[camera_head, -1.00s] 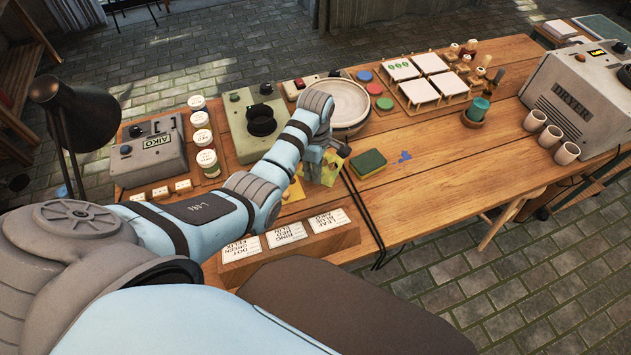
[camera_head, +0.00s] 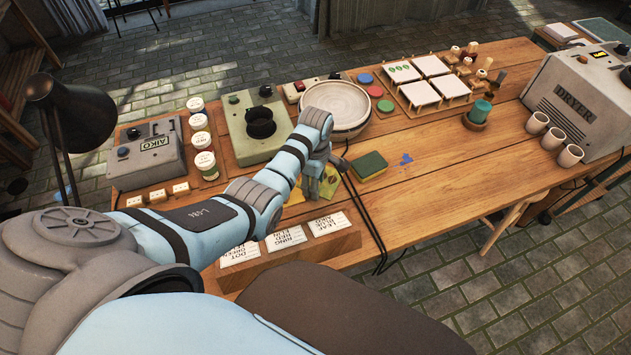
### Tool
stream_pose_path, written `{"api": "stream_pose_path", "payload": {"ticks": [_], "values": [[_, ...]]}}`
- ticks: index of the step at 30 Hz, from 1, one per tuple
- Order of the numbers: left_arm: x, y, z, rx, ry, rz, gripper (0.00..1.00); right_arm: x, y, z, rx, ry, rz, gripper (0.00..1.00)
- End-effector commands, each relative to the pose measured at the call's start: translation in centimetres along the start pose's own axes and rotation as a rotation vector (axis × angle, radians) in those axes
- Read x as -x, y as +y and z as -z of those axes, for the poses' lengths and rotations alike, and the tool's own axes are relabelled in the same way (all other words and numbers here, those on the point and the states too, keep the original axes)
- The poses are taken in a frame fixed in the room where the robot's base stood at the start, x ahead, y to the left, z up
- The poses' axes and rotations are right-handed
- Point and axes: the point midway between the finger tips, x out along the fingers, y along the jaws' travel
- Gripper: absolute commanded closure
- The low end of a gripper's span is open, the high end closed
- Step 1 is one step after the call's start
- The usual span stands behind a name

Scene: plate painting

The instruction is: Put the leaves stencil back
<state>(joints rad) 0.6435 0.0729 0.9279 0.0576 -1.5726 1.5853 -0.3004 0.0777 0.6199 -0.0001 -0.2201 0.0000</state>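A yellow sheet with darker marks, which looks like a stencil (camera_head: 334,186), is at the front of the table, partly hidden behind my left gripper (camera_head: 314,196). The gripper points down at the sheet's left part. Its fingertips are small and partly hidden, so I cannot tell whether they grip the sheet or only touch it. Another patch of yellow (camera_head: 296,195) shows just left of the gripper, mostly covered by my arm. Whether a leaf pattern is cut in the sheet is too small to tell. My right gripper is not in view.
A wooden block with white label cards (camera_head: 288,240) stands at the front edge. A green-yellow sponge (camera_head: 369,166), a round pale basin (camera_head: 337,108) and a black cable (camera_head: 372,225) are close by. A blue mark (camera_head: 405,159) lies on the wood.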

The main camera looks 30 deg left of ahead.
Motion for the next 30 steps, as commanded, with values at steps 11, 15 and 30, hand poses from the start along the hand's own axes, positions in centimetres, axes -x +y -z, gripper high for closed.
{"api": "stream_pose_path", "payload": {"ticks": [11, 15, 30], "values": [[3.5, 0.1, 0.0, 0.000, 0.000, -0.004, 0.61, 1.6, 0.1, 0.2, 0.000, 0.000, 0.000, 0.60], [7.7, 0.1, 0.0, -0.001, 0.000, -0.005, 0.61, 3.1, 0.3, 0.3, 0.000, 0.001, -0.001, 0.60], [12.9, 0.0, 0.0, 0.000, 0.000, 0.000, 0.61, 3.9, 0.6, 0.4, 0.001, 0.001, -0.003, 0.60]]}}
